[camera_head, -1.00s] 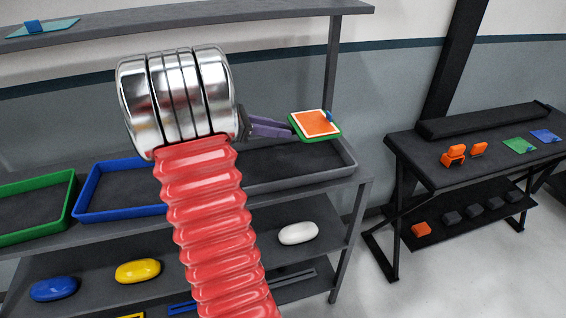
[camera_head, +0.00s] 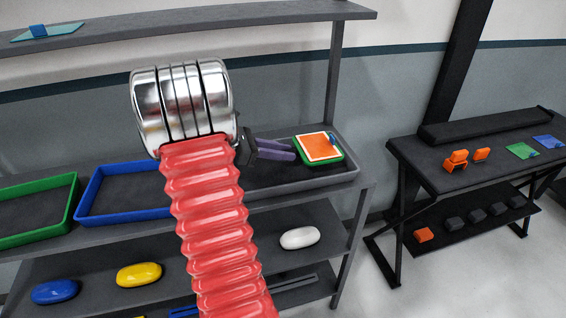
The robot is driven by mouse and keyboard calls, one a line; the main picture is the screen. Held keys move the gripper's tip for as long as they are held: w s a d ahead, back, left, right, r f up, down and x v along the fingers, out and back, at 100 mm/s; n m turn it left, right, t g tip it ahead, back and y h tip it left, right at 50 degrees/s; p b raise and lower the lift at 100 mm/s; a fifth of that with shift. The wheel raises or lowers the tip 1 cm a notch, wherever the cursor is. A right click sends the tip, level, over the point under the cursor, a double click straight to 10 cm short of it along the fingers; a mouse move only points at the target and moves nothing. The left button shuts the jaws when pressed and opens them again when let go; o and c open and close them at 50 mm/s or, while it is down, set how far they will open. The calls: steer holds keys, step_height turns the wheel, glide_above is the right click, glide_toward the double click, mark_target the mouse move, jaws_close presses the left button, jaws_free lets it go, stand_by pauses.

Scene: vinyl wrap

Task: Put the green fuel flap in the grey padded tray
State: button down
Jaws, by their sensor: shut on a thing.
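The green fuel flap (camera_head: 318,148) shows a green rim around a white-edged orange face, with a small blue piece at its right side. My gripper (camera_head: 292,150) is shut on the flap's left edge, its purple fingers pointing right. The flap is over the right part of the grey padded tray (camera_head: 305,181), inside its outline in this view. Whether it touches the tray's floor I cannot tell. My red ribbed arm and chrome wrist hide the tray's left end.
A blue tray (camera_head: 122,217) and a green tray (camera_head: 40,241) stand to the left on the same shelf. Yellow (camera_head: 139,274), blue (camera_head: 55,291) and white (camera_head: 299,238) rounded objects lie on the shelf below. A dark table (camera_head: 470,180) with several small items stands at right.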

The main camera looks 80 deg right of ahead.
mark_target(283, 168)
steer(key=shift+f, duration=1.85)
steer(key=c, duration=1.5)
jaws_free()
steer(key=v, duration=1.1)
steer(key=shift+w, duration=0.1)
steer(key=shift+w+a+r, duration=0.2)
steer(key=shift+w, duration=0.1)
